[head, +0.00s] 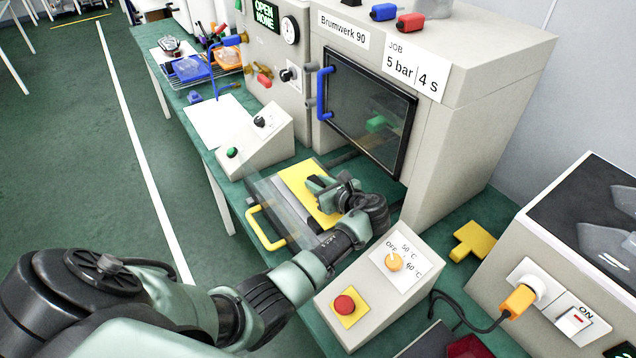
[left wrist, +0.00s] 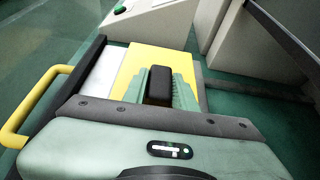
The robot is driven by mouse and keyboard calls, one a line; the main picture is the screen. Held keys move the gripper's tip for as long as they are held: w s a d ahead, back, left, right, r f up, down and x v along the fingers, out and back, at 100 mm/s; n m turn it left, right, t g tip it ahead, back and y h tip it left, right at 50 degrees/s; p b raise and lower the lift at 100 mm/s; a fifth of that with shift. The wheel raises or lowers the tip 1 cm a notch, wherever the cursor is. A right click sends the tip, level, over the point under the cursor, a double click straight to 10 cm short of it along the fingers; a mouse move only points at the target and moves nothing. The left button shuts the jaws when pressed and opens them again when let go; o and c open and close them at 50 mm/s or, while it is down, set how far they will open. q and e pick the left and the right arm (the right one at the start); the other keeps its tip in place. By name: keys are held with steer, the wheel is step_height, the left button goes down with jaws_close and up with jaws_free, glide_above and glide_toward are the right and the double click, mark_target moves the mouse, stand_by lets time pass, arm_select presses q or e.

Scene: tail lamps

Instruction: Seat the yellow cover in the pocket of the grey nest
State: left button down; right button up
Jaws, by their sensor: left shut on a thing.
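The yellow cover (head: 300,178) is a flat plate under my left gripper (head: 318,184). In the left wrist view the yellow cover (left wrist: 143,58) shows around the gripper fingers. The fingers are shut on a dark upright block (left wrist: 158,84), which looks like the cover's grip. A light grey surface, probably the grey nest (left wrist: 103,78), shows along the cover's left side, on a slide with a yellow handle (head: 262,228). The pocket is hidden, and I cannot tell whether the cover is down in it. My right gripper is not in view.
The press with a dark window door (head: 365,112) stands right behind the slide. A button box (head: 258,140) is on the left, and a dial box with a red button (head: 345,304) is in front. A yellow T-shaped piece (head: 473,240) lies at the right.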

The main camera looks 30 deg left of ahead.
arm_select(q)
steer(key=shift+s+f, duration=0.15)
steer(key=shift+f, duration=0.1)
steer(key=shift+f, duration=0.25)
steer(key=shift+f, duration=0.15)
steer(key=c, duration=1)
jaws_free()
steer(key=shift+d+f, duration=0.1)
steer(key=shift+c, duration=0.2)
steer(key=v, duration=0.8)
steer(key=shift+r, duration=0.3)
steer(key=shift+w, duration=0.2)
